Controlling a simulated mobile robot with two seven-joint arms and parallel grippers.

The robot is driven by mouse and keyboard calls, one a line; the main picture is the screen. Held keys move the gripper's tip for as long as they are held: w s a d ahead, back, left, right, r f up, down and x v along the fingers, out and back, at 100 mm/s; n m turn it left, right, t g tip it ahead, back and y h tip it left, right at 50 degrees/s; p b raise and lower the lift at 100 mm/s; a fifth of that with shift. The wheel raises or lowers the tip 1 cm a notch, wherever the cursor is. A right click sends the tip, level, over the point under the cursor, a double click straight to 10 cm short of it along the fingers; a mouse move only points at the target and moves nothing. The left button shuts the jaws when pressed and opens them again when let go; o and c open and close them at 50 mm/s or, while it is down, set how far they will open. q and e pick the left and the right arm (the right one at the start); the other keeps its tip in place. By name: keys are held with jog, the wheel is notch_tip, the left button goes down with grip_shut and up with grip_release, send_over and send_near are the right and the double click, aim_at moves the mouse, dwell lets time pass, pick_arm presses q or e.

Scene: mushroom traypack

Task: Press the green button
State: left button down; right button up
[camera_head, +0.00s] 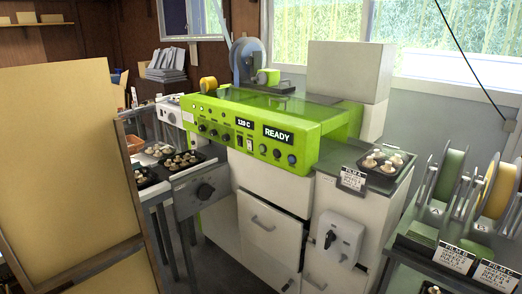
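A lime-green machine (300,124) stands in the middle of the camera_head view, on white cabinets. Its front panel has two dark displays, one reading "120 C" (244,123) and one reading "READY" (278,135). A row of small round buttons (277,153) runs under the READY display, and dark knobs (202,127) sit further left. The buttons are too small for me to tell surely which one is green. Neither my left nor my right gripper shows in this view.
A large tan board (65,150) fills the left foreground. A tray of mushrooms (384,172) sits on the counter right of the machine; more trays are left of it. Film reels (450,175) stand at the right edge. A white box (350,70) is behind the machine.

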jog(key=shift+s, duration=0.1)
grip_shut()
jog(key=shift+f, duration=0.1)
dwell(1.3)
